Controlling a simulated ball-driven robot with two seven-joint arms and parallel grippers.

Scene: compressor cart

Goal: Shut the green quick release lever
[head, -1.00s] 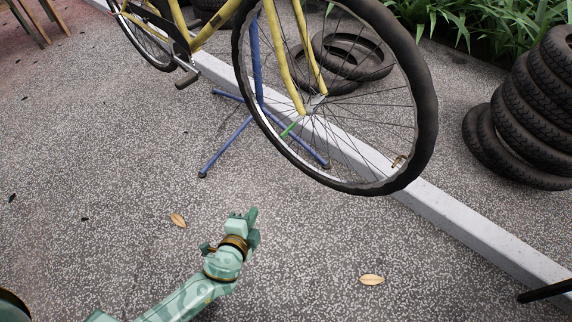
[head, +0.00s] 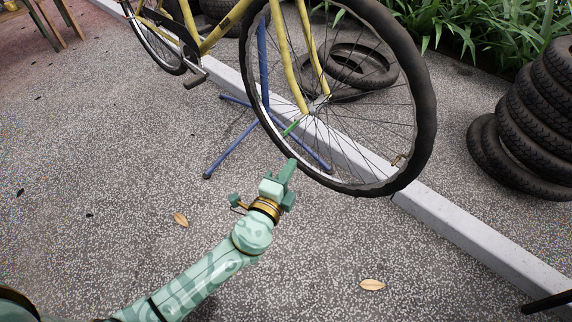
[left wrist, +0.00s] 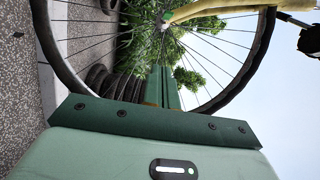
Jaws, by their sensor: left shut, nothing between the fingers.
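The green quick release lever (head: 291,128) sits at the front wheel's hub, at the lower end of the yellow fork (head: 289,70). It sticks out down and to the left of the hub. The front wheel (head: 421,128) is upright and fills much of the left wrist view (left wrist: 262,52). My left gripper (head: 291,165) is shut and empty, its fingers pointing up toward the wheel, below the lever and apart from it in the head view. Its fingers also show in the left wrist view (left wrist: 163,86). My right gripper is not in view.
A blue stand (head: 232,150) holds the bicycle, its legs spread on the speckled ground. A pale kerb (head: 455,232) runs behind the wheel. Stacked tyres (head: 512,130) stand at the right. The ground in front is clear except for dry leaves (head: 372,285).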

